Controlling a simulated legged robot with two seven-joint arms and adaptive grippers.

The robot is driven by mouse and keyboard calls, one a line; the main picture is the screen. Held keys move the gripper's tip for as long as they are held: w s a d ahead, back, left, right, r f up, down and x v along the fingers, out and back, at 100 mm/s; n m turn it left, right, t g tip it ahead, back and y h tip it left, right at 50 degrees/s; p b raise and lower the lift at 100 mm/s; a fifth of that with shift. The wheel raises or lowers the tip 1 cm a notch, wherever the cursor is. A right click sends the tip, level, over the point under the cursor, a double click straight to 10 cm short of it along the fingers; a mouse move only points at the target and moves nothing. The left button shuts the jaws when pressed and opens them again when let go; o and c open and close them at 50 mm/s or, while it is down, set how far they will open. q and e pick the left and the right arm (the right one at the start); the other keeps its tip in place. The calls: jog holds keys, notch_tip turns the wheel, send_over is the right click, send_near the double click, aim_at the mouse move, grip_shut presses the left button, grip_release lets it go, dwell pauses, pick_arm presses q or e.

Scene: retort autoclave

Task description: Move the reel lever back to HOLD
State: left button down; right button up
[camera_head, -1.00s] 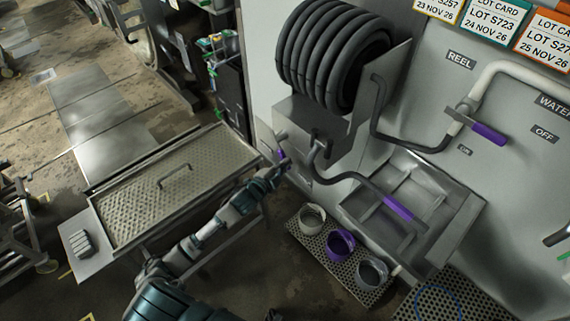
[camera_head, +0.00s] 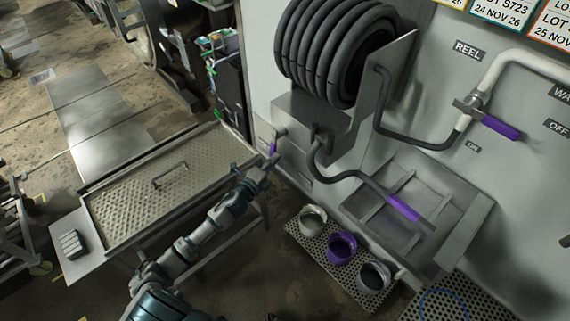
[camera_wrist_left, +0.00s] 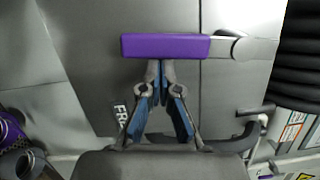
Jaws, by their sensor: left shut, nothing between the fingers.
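The reel lever is a short purple-handled lever (camera_head: 272,147) on a small metal pivot below the hose reel. In the left wrist view its purple handle (camera_wrist_left: 165,46) lies level across the picture, with its grey pivot end at the right. My left gripper (camera_head: 266,164) is shut and empty just below the handle. In the wrist view its closed fingertips (camera_wrist_left: 158,68) point at the handle's lower edge; I cannot tell whether they touch it. A label starting "FR" (camera_wrist_left: 121,117) shows partly behind the fingers. HOLD is not readable. My right gripper is out of view.
The black hose reel (camera_head: 335,50) and its bracket overhang the lever's right. A perforated steel table (camera_head: 165,190) stands left of the arm. A sink (camera_head: 425,200) with a purple-gripped hose nozzle (camera_head: 403,208) and a rack of pots (camera_head: 342,247) are at the right.

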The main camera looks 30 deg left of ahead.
pick_arm(q)
jog(key=shift+w+a+r+m+t+h+b, duration=0.15)
jog(key=shift+w+a+m+t+b, duration=0.1)
jog(key=shift+a+m+b, duration=0.6)
jog(key=shift+w+a+f+m+t+h+b, duration=0.1)
jog(key=shift+w+a+m+t+h+b, duration=0.15)
jog(key=shift+a+m+b, duration=0.6)
jog(key=shift+w+a+r+m+t+h+b, duration=0.1)
jog(key=shift+w+a+m+b, duration=0.3)
jog(key=shift+m, duration=0.9)
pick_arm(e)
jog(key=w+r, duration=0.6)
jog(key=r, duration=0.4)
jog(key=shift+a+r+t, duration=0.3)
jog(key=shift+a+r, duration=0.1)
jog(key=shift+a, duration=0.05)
